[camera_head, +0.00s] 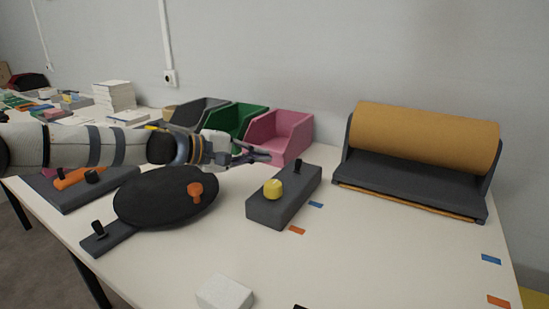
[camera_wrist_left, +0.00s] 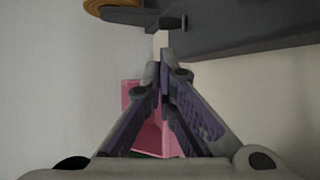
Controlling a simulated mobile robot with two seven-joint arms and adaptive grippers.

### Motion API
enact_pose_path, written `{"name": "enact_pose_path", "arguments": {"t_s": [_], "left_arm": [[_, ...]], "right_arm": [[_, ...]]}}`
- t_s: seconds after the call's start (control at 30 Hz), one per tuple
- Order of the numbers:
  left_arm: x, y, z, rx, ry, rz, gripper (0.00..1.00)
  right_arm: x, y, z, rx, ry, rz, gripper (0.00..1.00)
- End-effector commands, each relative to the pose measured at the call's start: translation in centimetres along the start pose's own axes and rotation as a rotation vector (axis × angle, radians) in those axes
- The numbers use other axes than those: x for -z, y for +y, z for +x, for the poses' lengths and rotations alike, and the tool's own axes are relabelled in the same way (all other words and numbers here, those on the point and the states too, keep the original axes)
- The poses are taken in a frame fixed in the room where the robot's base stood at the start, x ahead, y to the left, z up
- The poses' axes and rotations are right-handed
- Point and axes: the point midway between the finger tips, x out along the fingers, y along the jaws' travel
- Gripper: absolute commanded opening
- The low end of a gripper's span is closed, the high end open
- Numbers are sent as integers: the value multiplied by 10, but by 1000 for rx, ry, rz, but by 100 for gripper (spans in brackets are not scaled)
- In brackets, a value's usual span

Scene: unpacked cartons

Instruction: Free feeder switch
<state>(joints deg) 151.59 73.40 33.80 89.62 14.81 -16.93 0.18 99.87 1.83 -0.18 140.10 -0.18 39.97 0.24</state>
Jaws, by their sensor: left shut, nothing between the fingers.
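A dark grey box (camera_head: 284,201) stands on the table, with a yellow round knob (camera_head: 273,189) and a small black lever (camera_head: 298,166) on top. I take it to be the feeder switch unit, but no label shows. My left gripper (camera_head: 268,156) is shut and empty, just left of the black lever and apart from the box, in front of the pink bin. In the left wrist view its fingertips (camera_wrist_left: 161,62) meet, below a dark body (camera_wrist_left: 240,25) at the top. My right gripper is not in view.
Pink (camera_head: 283,135) and green (camera_head: 237,119) bins stand behind my left gripper. A yellow-brown roll in a dark holder (camera_head: 410,186) stands right. A dark round pad with an orange knob (camera_head: 160,200) lies left under my arm. A white block (camera_head: 225,292) sits in front. The front right table is mostly clear.

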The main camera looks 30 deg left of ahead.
Motion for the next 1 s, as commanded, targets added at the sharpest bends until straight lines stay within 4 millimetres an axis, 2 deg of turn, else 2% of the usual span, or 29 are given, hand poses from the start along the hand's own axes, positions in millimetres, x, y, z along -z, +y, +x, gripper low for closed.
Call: {"name": "enact_pose_path", "arguments": {"t_s": [0.03, 0.07, 0.2, 0.4, 0.57, 1.0], "left_arm": [[1, -12, 13, 13, -2, -4, 0], [1, -13, 20, 14, -2, -4, 0], [1, -12, 49, 13, -1, -3, 0], [1, -8, 78, 8, -1, -2, 0], [0, -4, 86, 4, -1, -3, 0], [0, -3, 86, 3, -1, -3, 0]], "right_arm": [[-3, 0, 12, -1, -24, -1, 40], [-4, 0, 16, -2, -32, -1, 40], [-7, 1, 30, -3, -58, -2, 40], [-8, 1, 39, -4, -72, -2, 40], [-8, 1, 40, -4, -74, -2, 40], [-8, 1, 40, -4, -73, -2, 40]]}}
